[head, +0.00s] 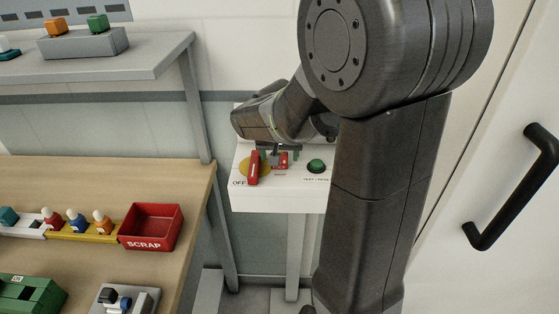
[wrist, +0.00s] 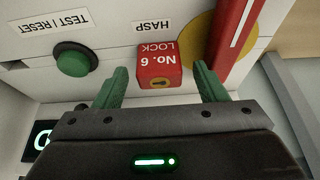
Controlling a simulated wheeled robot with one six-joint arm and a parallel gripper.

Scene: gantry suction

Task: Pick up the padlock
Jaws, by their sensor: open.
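The padlock (wrist: 158,72) is a red block marked "No. 6 LOCK" with a brass keyhole face. In the wrist view it sits at the white panel below the "HASP" label, between the two green fingers of my gripper (wrist: 162,88). The fingers are open, one on each side of it, with gaps showing. In the head view the padlock (head: 282,160) is a small red patch on the white box, and my gripper (head: 279,154) is over it, partly hidden by my arm. Whether a shackle is through the hasp is hidden.
A red lever (wrist: 238,38) on a yellow disc stands close beside the padlock. A green button (wrist: 73,60) labelled "TEST / RESET" is on the other side. The white box (head: 275,199) stands beside a wooden bench (head: 190,172) with a red scrap bin (head: 151,227).

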